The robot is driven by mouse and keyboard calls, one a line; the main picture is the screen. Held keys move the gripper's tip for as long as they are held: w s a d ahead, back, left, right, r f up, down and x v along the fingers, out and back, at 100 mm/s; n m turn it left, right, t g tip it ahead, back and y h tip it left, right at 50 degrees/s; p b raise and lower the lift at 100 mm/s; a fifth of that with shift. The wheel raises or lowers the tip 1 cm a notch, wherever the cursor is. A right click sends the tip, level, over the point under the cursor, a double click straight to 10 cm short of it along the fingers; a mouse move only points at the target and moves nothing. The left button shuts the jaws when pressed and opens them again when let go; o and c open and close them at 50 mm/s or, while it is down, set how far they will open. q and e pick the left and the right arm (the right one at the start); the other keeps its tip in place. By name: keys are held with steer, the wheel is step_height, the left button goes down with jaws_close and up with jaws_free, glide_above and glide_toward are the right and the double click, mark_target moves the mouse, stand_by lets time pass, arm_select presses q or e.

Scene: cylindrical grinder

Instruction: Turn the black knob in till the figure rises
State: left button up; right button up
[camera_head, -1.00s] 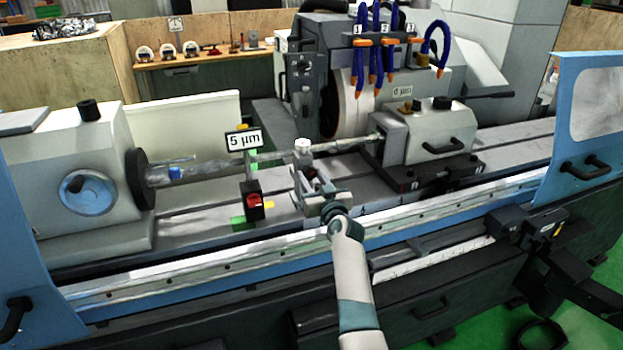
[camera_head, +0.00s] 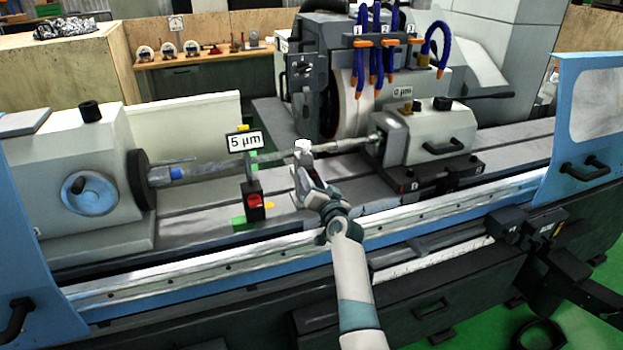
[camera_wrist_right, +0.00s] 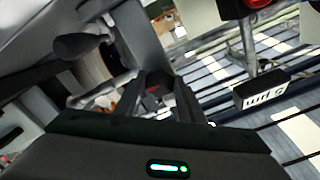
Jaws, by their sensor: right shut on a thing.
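My right gripper (camera_head: 306,186) is at the steady rest (camera_head: 303,147) under the long workpiece shaft (camera_head: 275,156). Its fingers, also in the right wrist view (camera_wrist_right: 160,88), are shut on the black knob, which they hide almost wholly; a small red patch shows between them. A white sign reading "5 µm" (camera_head: 245,141) stands left of the gripper, above a dark block with a red face (camera_head: 254,201). It shows upside down in the wrist view (camera_wrist_right: 262,89). My left gripper is not in view.
The headstock (camera_head: 75,170) is at left and the tailstock (camera_head: 435,135) at right. The grinding wheel (camera_head: 350,105) and blue hoses (camera_head: 377,45) stand behind the shaft. A long front rail (camera_head: 200,258) runs beneath my right arm.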

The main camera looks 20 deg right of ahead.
steer(key=shift+m, duration=0.4)
steer(key=o, duration=1)
steer(key=shift+o, duration=0.2)
steer(key=s+b, duration=0.4)
steer(key=s, duration=1.3)
steer(key=shift+s+d, duration=0.2)
steer(key=shift+d, duration=0.1)
